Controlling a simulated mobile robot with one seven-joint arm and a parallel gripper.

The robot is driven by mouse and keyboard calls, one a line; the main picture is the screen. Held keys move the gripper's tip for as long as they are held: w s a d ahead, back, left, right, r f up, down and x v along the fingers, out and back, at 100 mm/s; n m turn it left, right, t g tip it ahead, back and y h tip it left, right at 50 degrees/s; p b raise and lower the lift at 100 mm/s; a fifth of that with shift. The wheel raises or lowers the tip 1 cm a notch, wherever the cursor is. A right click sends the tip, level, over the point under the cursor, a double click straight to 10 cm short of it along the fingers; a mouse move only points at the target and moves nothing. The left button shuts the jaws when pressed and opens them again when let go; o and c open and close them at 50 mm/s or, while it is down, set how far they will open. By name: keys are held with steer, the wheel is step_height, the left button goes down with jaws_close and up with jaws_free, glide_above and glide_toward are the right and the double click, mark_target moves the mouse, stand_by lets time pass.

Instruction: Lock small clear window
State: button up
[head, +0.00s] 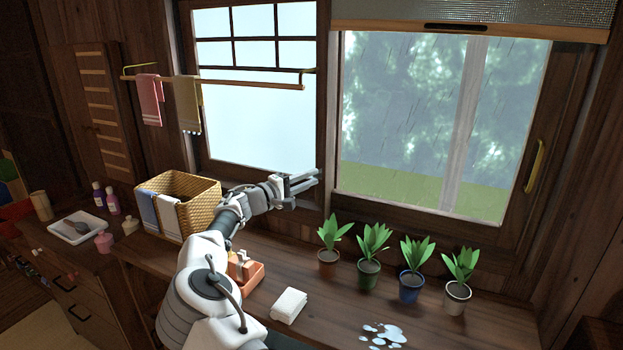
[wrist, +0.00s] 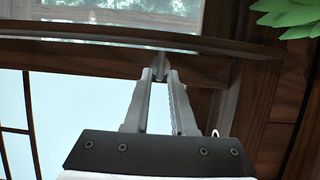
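The left window (head: 262,127) is pale, with a dark grid across its upper part. The larger clear window (head: 400,120) at the right shows rain and greenery, with a yellow handle (head: 534,166) on its right. Which one the task means is unclear. My gripper (head: 314,177) is at the dark frame between them, its fingers apart. In the wrist view, a small grey latch-like piece (wrist: 160,63) shows between my gripper's fingertips (wrist: 160,78). Whether they touch it cannot be told. The pale window (wrist: 60,125) is at the left there, the clear window (wrist: 130,12) at the top.
A wicker basket (head: 205,192), an orange holder (head: 247,270) and a white cloth (head: 289,306) are on the counter around my arm. Several potted plants (head: 369,270) stand below the clear window. A towel rail (head: 250,83) crosses the pale window. Water (head: 385,334) lies at the front.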

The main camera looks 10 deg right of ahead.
steer(key=v, duration=1.6)
steer(key=shift+s+a+p, duration=0.15)
steer(key=shift+a+p, duration=0.05)
steer(key=shift+p, duration=0.15)
steer(key=s+d+r+m+g+y+p, duration=0.1)
steer(key=s+d+m+g+y+p, duration=0.2)
steer(key=s+d, duration=0.5)
steer(key=s+d+m+g+y, duration=0.3)
steer(key=s+d+g+y, duration=0.15)
steer(key=d, duration=0.85)
steer(key=s+a+r+t+y+p, duration=0.1)
steer(key=s+r, duration=0.3)
steer(key=s, duration=0.5)
steer(key=s+a+r+t+y+p, duration=0.1)
steer(key=s+a+r+y+p, duration=0.1)
steer(key=s, duration=0.8)
steer(key=s+a+r+m+t+y+p, duration=0.1)
steer(key=s+r+y, duration=0.3)
steer(key=s, duration=0.6)
steer(key=shift+a+r+p, duration=0.7)
steer(key=shift+r+p, duration=0.15)
